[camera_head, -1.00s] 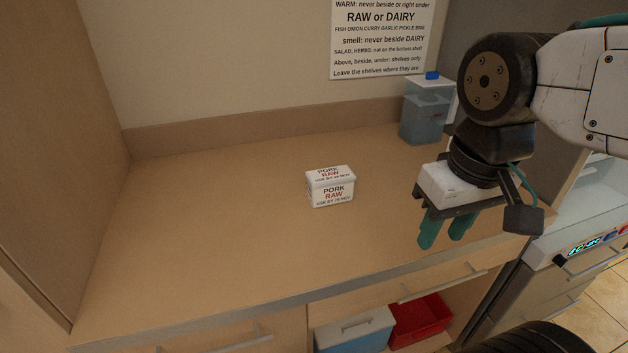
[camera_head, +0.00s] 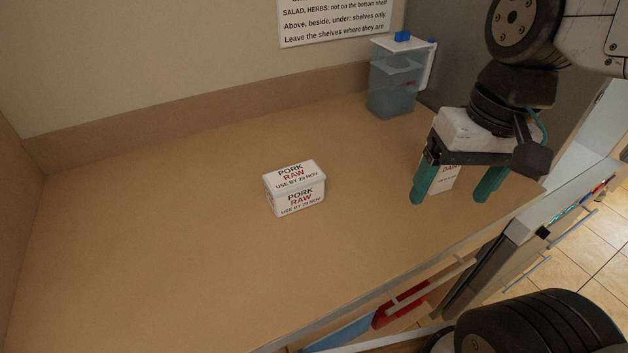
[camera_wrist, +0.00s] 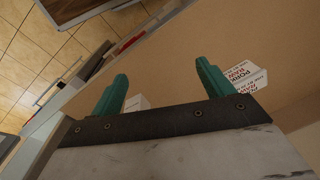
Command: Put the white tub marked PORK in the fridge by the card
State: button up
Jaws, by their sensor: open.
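The white tub marked PORK RAW (camera_head: 296,188) stands upright on the wooden counter, left of my gripper; its label also reads USE BY 29 NOV. My gripper (camera_head: 450,192) is open and empty above the right part of the counter, its green fingers apart and pointing down. In the wrist view the tub (camera_wrist: 243,78) shows just beyond the right finger of my gripper (camera_wrist: 160,85), apart from it. Another white item with red lettering (camera_head: 445,178), partly hidden, stands behind the fingers. The card (camera_head: 335,22) on the wall is cut off at the top.
A clear bluish jug with a blue cap (camera_head: 394,82) stands at the back right of the counter (camera_head: 180,250). A red bin (camera_head: 400,303) sits under the counter. The fridge's edge (camera_head: 570,200) is at the right.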

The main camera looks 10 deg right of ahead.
jog(key=w+a+f+m+g+y, duration=0.35)
jog(key=w+a+m+y, duration=0.35)
jog(key=w, duration=0.3)
jog(key=m+y, duration=0.5)
jog(key=m, duration=0.2)
send_near(298, 174)
jog(key=x, duration=0.3)
jog(key=shift+w+f+g, duration=0.15)
jog(key=shift+g, duration=0.1)
jog(key=shift+a+f, duration=0.15)
jog(key=shift+a, duration=0.1)
jog(key=x, duration=0.7)
jog(key=shift+a, duration=0.15)
jog(key=c, duration=1.4)
